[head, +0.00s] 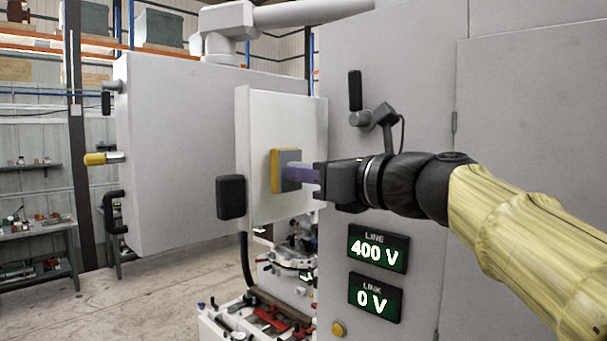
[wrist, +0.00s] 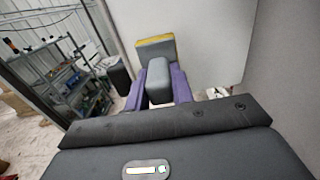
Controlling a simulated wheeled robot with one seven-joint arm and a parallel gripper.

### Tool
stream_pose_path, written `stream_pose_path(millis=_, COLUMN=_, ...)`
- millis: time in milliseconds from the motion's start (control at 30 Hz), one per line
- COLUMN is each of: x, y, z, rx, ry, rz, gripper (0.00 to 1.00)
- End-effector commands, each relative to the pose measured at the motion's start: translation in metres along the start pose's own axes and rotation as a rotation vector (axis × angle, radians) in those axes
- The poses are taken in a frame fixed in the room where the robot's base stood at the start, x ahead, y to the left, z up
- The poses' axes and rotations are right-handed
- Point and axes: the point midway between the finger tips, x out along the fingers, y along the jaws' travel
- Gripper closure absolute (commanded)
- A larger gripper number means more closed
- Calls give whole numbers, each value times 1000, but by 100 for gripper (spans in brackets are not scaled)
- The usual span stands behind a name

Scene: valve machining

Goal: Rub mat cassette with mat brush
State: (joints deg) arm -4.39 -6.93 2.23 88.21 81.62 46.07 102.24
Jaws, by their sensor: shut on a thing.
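My gripper (head: 288,172) has purple fingers shut on a grey block, which looks like the handle of the mat brush (wrist: 158,78). Beyond the block is a wider grey head with a yellow edge, seen in the head view (head: 277,170) too. The head faces a pale upright panel (head: 262,110), which may be the mat cassette; I cannot tell for sure. The brush head lies against or very close to the panel; the contact side is hidden. The fingers cover part of the block's sides.
A dark handle-like block (head: 231,197) sticks out at the panel's lower left. A large grey door (head: 190,150) stands open at left. The cabinet wall (head: 400,90) with voltage displays (head: 378,249) is close on the right. Tools and clamps (head: 270,318) lie below. Shelves stand far left.

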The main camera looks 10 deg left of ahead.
Motion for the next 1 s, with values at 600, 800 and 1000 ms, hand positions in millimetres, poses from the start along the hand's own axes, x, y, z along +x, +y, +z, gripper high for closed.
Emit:
stream_pose_path(millis=600, x=-39, y=0, z=0, rx=0, ry=0, rz=-1, gripper=99)
stream_pose_path(millis=800, x=-40, y=0, z=0, rx=0, ry=0, rz=-1, gripper=99)
stream_pose_path(millis=1000, x=-51, y=0, z=0, rx=0, ry=-1, rz=-2, gripper=99)
